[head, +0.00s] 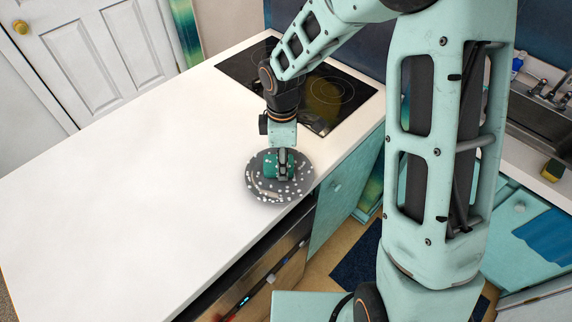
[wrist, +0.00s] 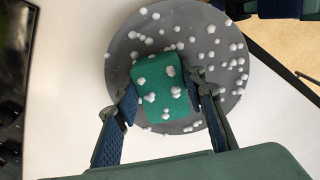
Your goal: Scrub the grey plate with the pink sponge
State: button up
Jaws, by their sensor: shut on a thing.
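A round grey plate (head: 290,197) lies on the white counter near its front edge; it also shows in the wrist view (wrist: 122,62). White foam-like blobs dot the plate. My gripper (wrist: 168,94) is shut on a green sponge (wrist: 152,68), with one finger on each side of it. The sponge is over the plate and carries white blobs on its top; whether it touches the plate is hard to tell. In the head view my gripper (head: 281,166) points down over the plate and partly hides the green sponge (head: 271,170). I see no pink sponge.
A black cooktop (head: 330,95) lies behind the plate. The white counter (head: 120,180) is clear to the left. A yellow and dark sponge (head: 552,171) stands by the sink (head: 535,125) at the right. The counter's front edge is close to the plate.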

aim_at(271, 169)
jog(key=shift+w+a, duration=0.15)
jog(key=shift+a, duration=0.1)
jog(key=shift+s+a, duration=0.2)
jog(key=shift+a, duration=0.3)
jog(key=shift+s+a, duration=0.15)
jog(key=shift+a, duration=0.35)
jog(key=shift+s+a+b, duration=0.15)
jog(key=shift+s+b, duration=0.15)
jog(key=shift+s, duration=0.7)
jog(key=shift+r+p, duration=2.85)
jog(key=shift+r, duration=0.65)
jog(key=shift+w, duration=0.1)
